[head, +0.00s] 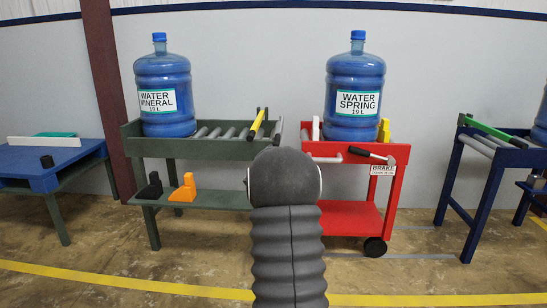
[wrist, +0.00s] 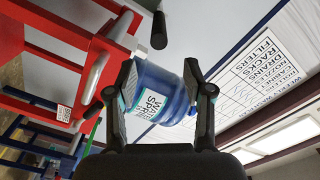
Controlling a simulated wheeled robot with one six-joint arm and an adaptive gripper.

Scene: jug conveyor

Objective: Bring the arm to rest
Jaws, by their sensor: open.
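My gripper (wrist: 160,68) is open and empty in the wrist view, its two dark fingers spread apart. Beyond and between them is the blue spring water jug (wrist: 160,97), which appears tilted by the camera's angle. In the head view the spring water jug (head: 354,90) stands upright on the red cart (head: 348,214). My dark ribbed arm rises in the lower middle of the head view, and my gripper is hidden there. The gap between the fingers and the jug is hard to judge.
A mineral water jug (head: 163,90) stands on the green roller conveyor (head: 185,148) at left. A brake lever (head: 371,154) sticks out from the cart's front. A blue table (head: 45,167) is far left, and a blue roller stand (head: 484,150) is at right.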

